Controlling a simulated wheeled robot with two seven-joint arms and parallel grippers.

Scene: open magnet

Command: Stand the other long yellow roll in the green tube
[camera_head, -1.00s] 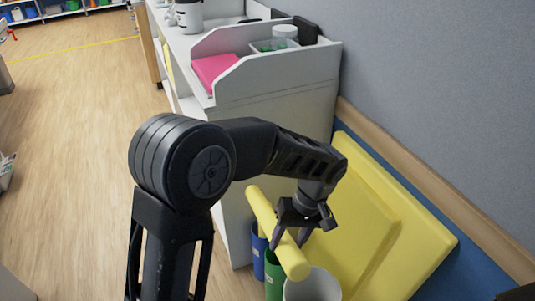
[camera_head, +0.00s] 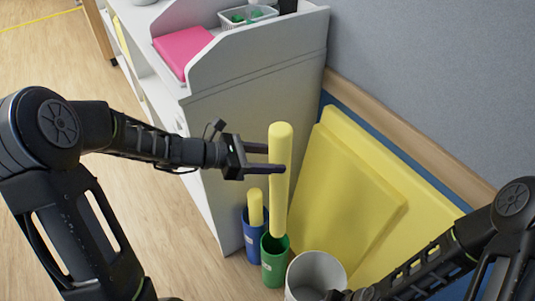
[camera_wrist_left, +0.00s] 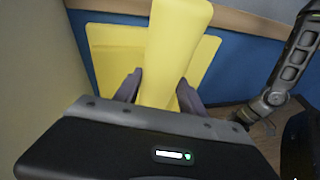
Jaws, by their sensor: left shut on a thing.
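The long yellow roll (camera_head: 279,205) stands nearly upright in the head view. My left gripper (camera_head: 283,161) is shut on its upper half, coming in from the left. The wrist view also shows the roll (camera_wrist_left: 178,45) between the fingers (camera_wrist_left: 160,90). The roll's lower end is at the mouth of the green tube (camera_head: 274,268); how deep it goes is hidden. Another yellow roll (camera_head: 255,207) stands in the blue tube (camera_head: 253,240) beside it. My right arm comes in from the lower right; its gripper (camera_head: 338,295) is only partly in view at the bottom edge.
A white bin (camera_head: 317,272) stands right of the green tube. Yellow panels (camera_head: 345,190) lean on the wall behind. A white shelf unit (camera_head: 255,110), with a pink item (camera_head: 184,50) on top, is close on the left. Open wooden floor lies further left.

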